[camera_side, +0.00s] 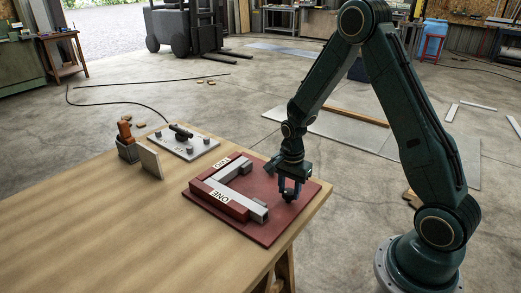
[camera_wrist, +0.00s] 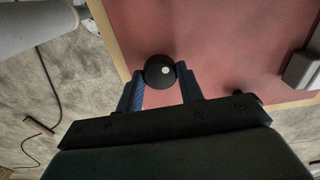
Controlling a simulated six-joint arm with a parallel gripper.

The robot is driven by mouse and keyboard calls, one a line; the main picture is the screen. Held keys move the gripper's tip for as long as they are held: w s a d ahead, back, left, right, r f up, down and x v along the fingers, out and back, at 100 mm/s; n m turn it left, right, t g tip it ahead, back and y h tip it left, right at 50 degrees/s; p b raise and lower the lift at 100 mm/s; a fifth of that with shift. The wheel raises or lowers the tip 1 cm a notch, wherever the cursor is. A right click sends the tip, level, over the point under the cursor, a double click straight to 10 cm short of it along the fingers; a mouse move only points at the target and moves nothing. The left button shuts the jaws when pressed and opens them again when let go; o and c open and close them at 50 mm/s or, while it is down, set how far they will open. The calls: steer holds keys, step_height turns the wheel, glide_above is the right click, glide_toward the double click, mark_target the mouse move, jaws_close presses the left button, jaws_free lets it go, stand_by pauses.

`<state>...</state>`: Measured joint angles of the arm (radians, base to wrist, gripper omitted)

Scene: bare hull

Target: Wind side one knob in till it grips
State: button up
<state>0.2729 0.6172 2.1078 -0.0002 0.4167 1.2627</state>
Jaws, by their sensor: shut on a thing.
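My gripper (camera_side: 289,190) is at the right part of the red board (camera_side: 268,226), low over it. In the wrist view its two blue fingers (camera_wrist: 160,86) are shut on a round black knob (camera_wrist: 158,66) with a pale dot on its face. The knob is hard to make out in the side view, behind the fingers. A grey metal frame (camera_side: 240,203) lies on the board, with a label reading ONE (camera_side: 220,196) on the near side and TWO (camera_side: 221,162) on the far side. I cannot tell how far the knob's thread is engaged.
A grey plate with knobs and a black handle (camera_side: 184,143) lies behind the board. An upright pale panel (camera_side: 150,162) and a holder with an orange-handled tool (camera_side: 127,148) stand to its left. The wooden table (camera_side: 110,225) is bare at the front left; its right edge is close to the board.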

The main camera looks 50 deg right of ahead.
mark_target(289, 191)
steer(key=o, duration=1)
steer(key=shift+r, duration=0.15)
step_height(289, 191, up, 14)
steer(key=shift+f, duration=0.2)
stand_by(0.5)
